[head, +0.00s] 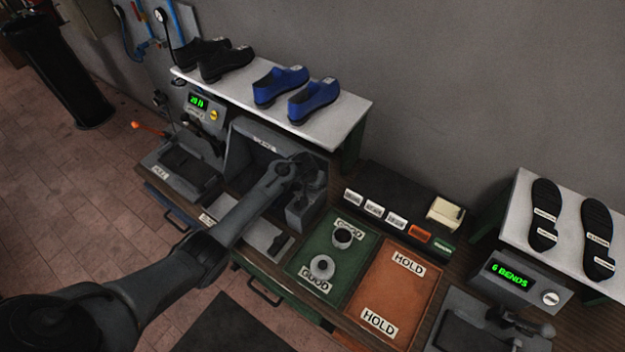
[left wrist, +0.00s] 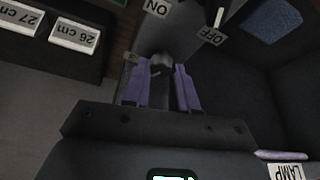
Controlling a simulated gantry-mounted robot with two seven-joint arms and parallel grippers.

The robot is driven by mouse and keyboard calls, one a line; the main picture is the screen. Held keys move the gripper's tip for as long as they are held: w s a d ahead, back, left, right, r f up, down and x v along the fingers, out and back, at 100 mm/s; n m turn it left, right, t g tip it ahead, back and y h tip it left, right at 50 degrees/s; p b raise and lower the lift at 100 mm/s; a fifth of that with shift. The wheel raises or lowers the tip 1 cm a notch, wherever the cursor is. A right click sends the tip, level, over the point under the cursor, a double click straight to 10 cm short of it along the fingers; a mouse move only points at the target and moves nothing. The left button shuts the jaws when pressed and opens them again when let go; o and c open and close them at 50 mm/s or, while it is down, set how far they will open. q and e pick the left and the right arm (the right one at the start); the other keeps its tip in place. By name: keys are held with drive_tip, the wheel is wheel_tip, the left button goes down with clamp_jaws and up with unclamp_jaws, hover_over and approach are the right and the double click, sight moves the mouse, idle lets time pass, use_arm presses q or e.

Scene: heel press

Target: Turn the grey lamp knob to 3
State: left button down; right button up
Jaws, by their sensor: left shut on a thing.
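My left arm reaches across the bench in the head view to the right side of the dark lamp booth (head: 245,145), where my left gripper (head: 302,178) is hard to make out. In the left wrist view, the two purple fingers of my left gripper (left wrist: 159,90) are shut on the grey lamp knob (left wrist: 161,61), one on each side of it. A small pale mark shows on the knob, but no numbers on its dial can be read. A LAMP label (left wrist: 286,172) is at the lower right. My right gripper is in neither view.
A switch (left wrist: 218,16) with ON and OFF labels is close to the knob. A rack with size labels (head: 375,209) stands right of the booth. The green GOOD tray (head: 303,262) holds two round items, and the orange HOLD tray (head: 390,285) is empty.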

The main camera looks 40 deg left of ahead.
use_arm(q)
drive_tip(key=c, duration=1.2)
unclamp_jaws()
drive_tip(key=v, duration=1.1)
drive_tip(key=shift+p, duration=0.35)
drive_tip(key=shift+o, duration=0.2)
drive_tip(key=shift+w, duration=0.1)
